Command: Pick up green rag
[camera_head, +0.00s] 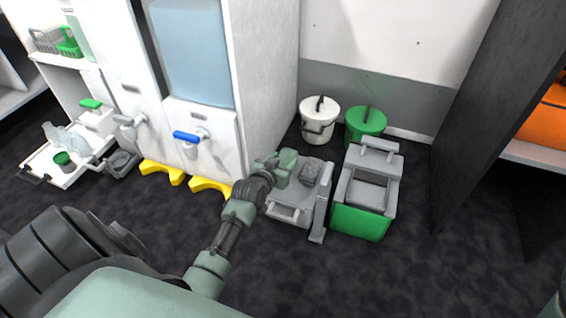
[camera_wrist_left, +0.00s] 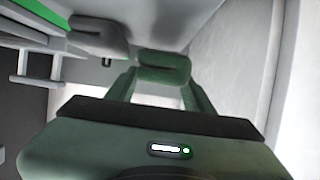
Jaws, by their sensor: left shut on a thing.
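My left gripper (camera_head: 277,173) reaches in from the lower left, over the left side of a grey cart-like unit (camera_head: 290,207). In the left wrist view its two fingers (camera_wrist_left: 160,88) are shut on the green rag (camera_wrist_left: 163,66), a folded dull-green piece between the fingertips. In the head view the rag (camera_head: 287,160) shows only in part and blends with the green fingers. Whether it touches the unit is unclear. My right gripper is not in view.
A dark grey sponge-like block (camera_head: 311,170) lies right beside the gripper. A green and grey bucket unit (camera_head: 361,222) stands to the right. White (camera_head: 318,135) and green (camera_head: 368,119) buckets stand behind. A tall white dispenser (camera_head: 267,70) rises close on the left. Dark floor in front is clear.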

